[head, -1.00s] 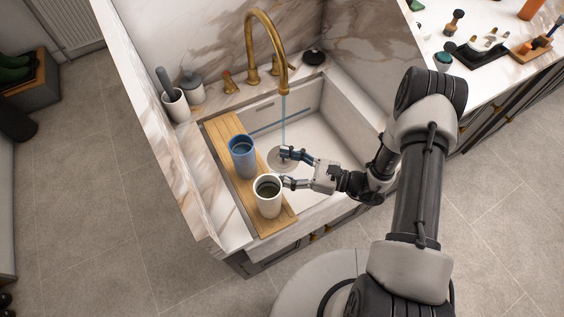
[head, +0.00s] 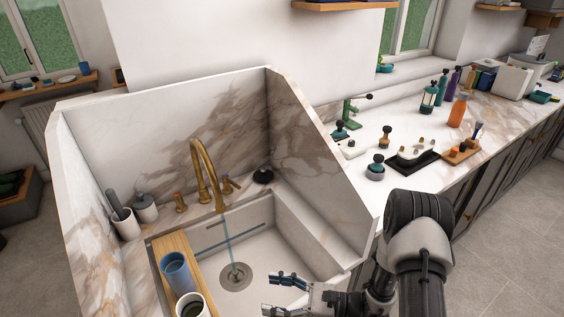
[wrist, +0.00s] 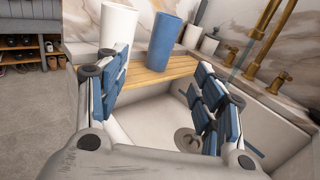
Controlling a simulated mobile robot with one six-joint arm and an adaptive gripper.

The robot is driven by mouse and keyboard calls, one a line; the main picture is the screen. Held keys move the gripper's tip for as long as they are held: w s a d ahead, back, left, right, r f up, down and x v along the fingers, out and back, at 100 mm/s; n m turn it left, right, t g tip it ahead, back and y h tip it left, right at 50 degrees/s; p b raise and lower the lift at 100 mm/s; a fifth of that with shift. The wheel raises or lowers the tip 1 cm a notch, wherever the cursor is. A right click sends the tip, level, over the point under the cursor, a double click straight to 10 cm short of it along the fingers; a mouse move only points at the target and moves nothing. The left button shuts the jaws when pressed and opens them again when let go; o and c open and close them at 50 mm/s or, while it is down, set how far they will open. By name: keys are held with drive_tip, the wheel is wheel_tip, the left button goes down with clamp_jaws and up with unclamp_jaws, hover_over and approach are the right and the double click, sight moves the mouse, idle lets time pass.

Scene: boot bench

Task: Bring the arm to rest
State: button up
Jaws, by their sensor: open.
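My gripper (head: 279,294) is open and empty at the lower middle of the head view, over the right front part of the white sink (head: 262,256). In the wrist view its two blue-padded fingers (wrist: 160,95) stand wide apart with nothing between them. Beyond them are a white cup (wrist: 118,33) and a blue cup (wrist: 165,38) on a wooden board (wrist: 150,75). In the head view the blue cup (head: 177,273) and the white cup (head: 192,306) stand upright on the board (head: 176,243). The white cup has dark contents and is cut by the lower edge.
A brass tap (head: 205,170) runs a thin stream of water into the sink. Marble walls enclose the sink at the back and sides. The counter at right holds a black tray (head: 412,160), an orange bottle (head: 457,110) and several small items.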

drive_tip(key=s+r+n+g+h, duration=0.35)
drive_tip(key=s+r+n, duration=0.2)
drive_tip(key=r, duration=0.25)
drive_tip(key=s+r+n+g+h, duration=0.3)
drive_tip(key=s+r+n+g, duration=0.1)
drive_tip(key=r+n, duration=0.35)
drive_tip(key=s+d+r+n+t+h, duration=0.3)
drive_tip(key=d+r+t+h, duration=0.1)
drive_tip(key=d, duration=0.3)
drive_tip(key=s+d+r+n+t+h, duration=0.3)
drive_tip(key=s+d+r+t+h, duration=0.1)
drive_tip(key=d+r+t+h, duration=0.1)
wheel_tip(320, 180, up, 2)
drive_tip(key=shift+d+r+n+h, duration=0.25)
drive_tip(key=shift+d+n+h, duration=0.05)
drive_tip(key=shift+d+h, duration=0.7)
drive_tip(key=shift+s+a, duration=0.1)
drive_tip(key=shift+a, duration=0.05)
drive_tip(key=shift+c, duration=0.4)
